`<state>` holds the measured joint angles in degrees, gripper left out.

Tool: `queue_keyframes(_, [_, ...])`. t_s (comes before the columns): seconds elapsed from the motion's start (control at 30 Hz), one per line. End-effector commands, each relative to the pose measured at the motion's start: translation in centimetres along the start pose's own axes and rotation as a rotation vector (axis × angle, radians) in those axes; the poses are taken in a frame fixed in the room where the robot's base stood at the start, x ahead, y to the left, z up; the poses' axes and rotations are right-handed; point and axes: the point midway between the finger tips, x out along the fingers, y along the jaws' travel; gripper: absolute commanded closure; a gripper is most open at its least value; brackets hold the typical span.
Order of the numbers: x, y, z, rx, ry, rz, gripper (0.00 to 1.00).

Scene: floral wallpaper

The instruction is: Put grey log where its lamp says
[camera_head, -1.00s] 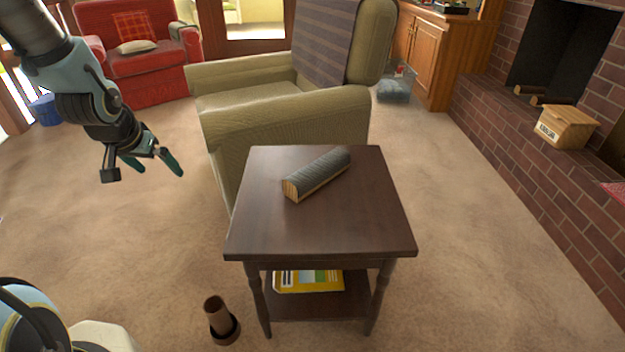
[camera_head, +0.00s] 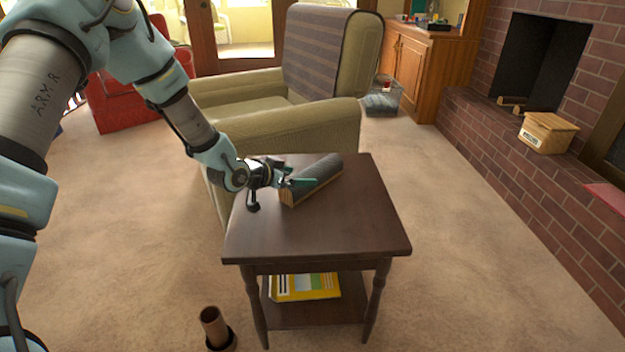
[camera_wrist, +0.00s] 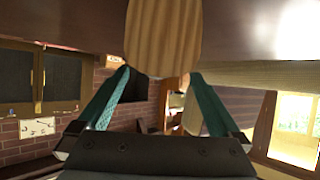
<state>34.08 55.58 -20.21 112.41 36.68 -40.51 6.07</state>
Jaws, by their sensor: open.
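The grey log (camera_head: 316,177) lies on the dark wooden side table (camera_head: 345,225). It has grey bark on top and a pale cut end. My gripper (camera_head: 300,182) is at the log's near-left end, low over the table, with its fingers open. In the wrist view, the log's pale grained end (camera_wrist: 163,38) stands ahead between the two teal fingers (camera_wrist: 160,76). The fingers are apart, and I cannot tell whether either touches the log. My gripper partly hides the log in the head view.
A green armchair (camera_head: 290,125) stands right behind the table. A labelled wooden box (camera_head: 547,132) sits on the brick hearth (camera_head: 500,145), near logs in the fireplace (camera_head: 513,101). A yellow book (camera_head: 305,287) lies on the lower shelf. A brown tube (camera_head: 212,325) stands on the floor.

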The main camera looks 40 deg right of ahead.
Motion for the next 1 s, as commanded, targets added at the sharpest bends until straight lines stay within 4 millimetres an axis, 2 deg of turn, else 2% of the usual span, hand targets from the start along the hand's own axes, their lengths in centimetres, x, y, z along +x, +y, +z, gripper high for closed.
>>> queue_keyframes(0.4, [4.9, 0.3, -0.1, 0.0, 0.0, -0.001, 0.0])
queue_keyframes(0.7, [5.3, 0.3, -0.1, -0.001, -0.001, -0.001, 0.0])
queue_keyframes(1.0, [5.3, 0.2, -0.2, -0.001, -0.001, -0.001, 0.34])
